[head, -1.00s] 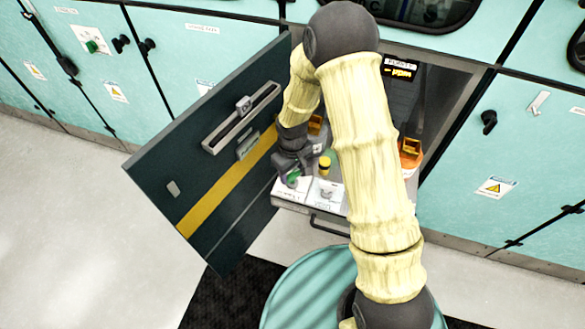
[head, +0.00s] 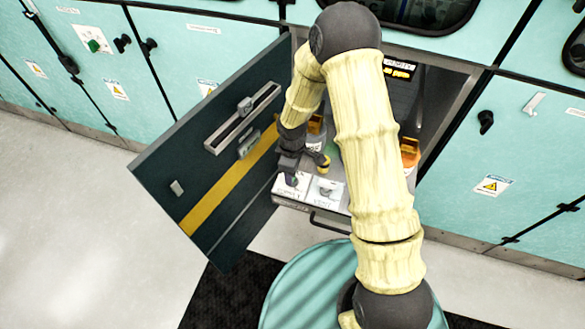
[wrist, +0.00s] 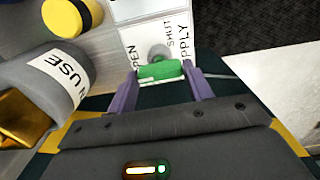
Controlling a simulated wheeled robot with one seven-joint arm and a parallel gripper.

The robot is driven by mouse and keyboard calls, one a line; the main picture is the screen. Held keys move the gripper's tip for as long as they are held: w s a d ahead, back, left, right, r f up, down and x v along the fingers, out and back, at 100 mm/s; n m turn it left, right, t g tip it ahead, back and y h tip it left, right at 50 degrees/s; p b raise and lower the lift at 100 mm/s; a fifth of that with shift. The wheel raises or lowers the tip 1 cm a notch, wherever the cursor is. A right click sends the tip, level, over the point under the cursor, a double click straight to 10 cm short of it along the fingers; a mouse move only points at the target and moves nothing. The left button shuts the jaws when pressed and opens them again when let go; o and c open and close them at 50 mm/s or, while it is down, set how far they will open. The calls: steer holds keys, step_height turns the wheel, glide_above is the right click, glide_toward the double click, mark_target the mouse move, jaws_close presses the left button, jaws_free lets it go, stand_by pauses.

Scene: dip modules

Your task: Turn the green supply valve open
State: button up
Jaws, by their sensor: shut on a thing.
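The green supply valve handle (wrist: 158,71) is a short bar on a white panel with OPEN, SHUT and SUPPLY lettering. The OPEN lettering (wrist: 132,57) is left of the handle and the SHUT lettering (wrist: 170,33) is above it. In the wrist view my gripper (wrist: 160,78) has one purple finger at each end of the bar, shut on it. In the head view my gripper (head: 290,181) is down at the left of the white panel and hides the green handle. I cannot tell exactly which mark the valve points to.
A dark cabinet door (head: 195,205) stands open on the left, close to my arm. A yellow-topped knob (wrist: 72,17) and a grey container marked USE (wrist: 45,85) are near the gripper. A white vent panel (head: 325,190) lies to the right. An orange-topped container (head: 410,152) stands farther right.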

steer(key=o, duration=1)
step_height(320, 180, up, 18)
steer(key=shift+f+p, duration=0.25)
steer(key=shift+p, duration=0.25)
steer(key=s+d+r+m+t+p, duration=0.1)
steer(key=s+d+r+m, duration=0.2)
steer(key=s+d+m, duration=0.1)
steer(key=s+d+r+m+p, duration=0.2)
steer(key=s+d+r+m, duration=0.2)
steer(key=d+m, duration=0.1)
steer(key=s+d+r+m+t+p, duration=0.1)
steer(key=s+d+r+m+p, duration=0.1)
steer(key=s+d+r+m, duration=0.1)
steer(key=shift+s+d+r+m+t, duration=0.2)
steer(key=shift+s+d+m, duration=0.2)
steer(key=shift+m, duration=0.15)
steer(key=shift+s+d+r+m+t, duration=0.1)
steer(key=shift+s+d+r+m, duration=0.05)
steer(key=shift+s+d+m, duration=0.35)
